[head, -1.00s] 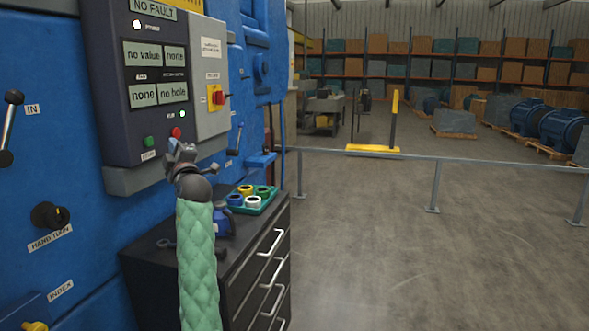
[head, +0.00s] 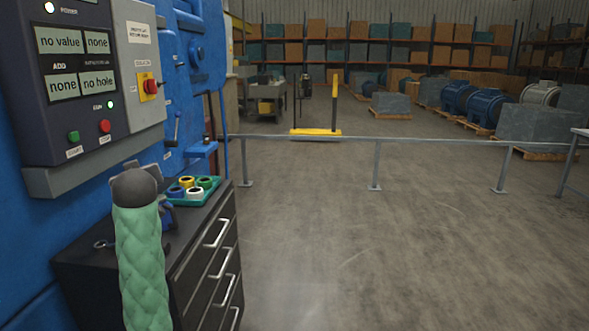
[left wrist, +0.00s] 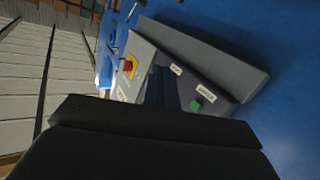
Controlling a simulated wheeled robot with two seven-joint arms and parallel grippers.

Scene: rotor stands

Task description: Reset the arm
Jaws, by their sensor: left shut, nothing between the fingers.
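My left arm (head: 142,262), in a green quilted sleeve, rises from the bottom left of the head view to a dark rounded wrist (head: 136,186). The wrist is below the control panel (head: 100,140) and in front of the cabinet, and it hides the fingers there. In the left wrist view my left gripper (left wrist: 163,88) is a dark shape at the centre, shut with nothing seen in it. The green button (head: 74,136) and red button (head: 105,126) are above the wrist in the head view. My right gripper is in neither view.
A red switch on a yellow plate (head: 149,86) is on the panel's grey side box. A grey rail (head: 400,144) crosses open floor at right.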

